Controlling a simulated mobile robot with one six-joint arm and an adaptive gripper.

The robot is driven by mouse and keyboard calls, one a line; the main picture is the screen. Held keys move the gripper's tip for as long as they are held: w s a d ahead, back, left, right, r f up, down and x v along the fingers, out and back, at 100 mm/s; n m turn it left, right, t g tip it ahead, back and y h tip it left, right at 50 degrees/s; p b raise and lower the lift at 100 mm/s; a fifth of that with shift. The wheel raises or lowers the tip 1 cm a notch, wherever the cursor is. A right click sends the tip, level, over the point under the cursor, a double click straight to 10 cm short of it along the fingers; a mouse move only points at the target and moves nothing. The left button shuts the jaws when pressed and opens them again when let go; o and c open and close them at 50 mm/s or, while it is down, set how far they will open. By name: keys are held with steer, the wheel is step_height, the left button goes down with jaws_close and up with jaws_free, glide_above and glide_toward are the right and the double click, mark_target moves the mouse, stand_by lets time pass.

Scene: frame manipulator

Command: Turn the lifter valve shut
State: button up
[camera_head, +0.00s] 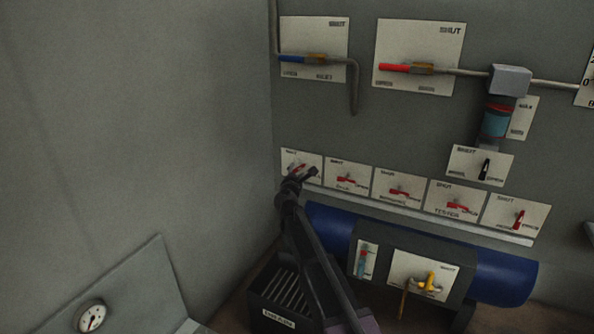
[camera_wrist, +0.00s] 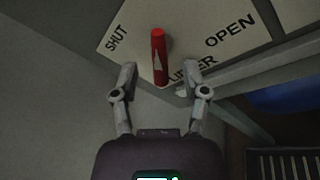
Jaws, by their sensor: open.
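The valve has a red handle (camera_wrist: 158,55) with a white arrow mark, in front of a white plate (camera_wrist: 205,22) reading SHUT at left and OPEN at right. The word beneath is partly hidden and ends in "ER". The handle stands upright in the wrist view, between the two words. No contact is clear. In the head view my gripper (camera_head: 302,178) covers part of the leftmost small plate (camera_head: 291,157), where a little red shows.
More labelled plates with red handles (camera_head: 403,190) run right along the same row, above a pale ledge (camera_head: 440,222). A blue cylinder (camera_head: 505,275) and a dark slatted box (camera_head: 280,293) are below. A grey wall (camera_head: 140,120) stands close on the left.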

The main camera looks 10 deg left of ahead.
steer(key=shift+w, duration=1)
jaws_close()
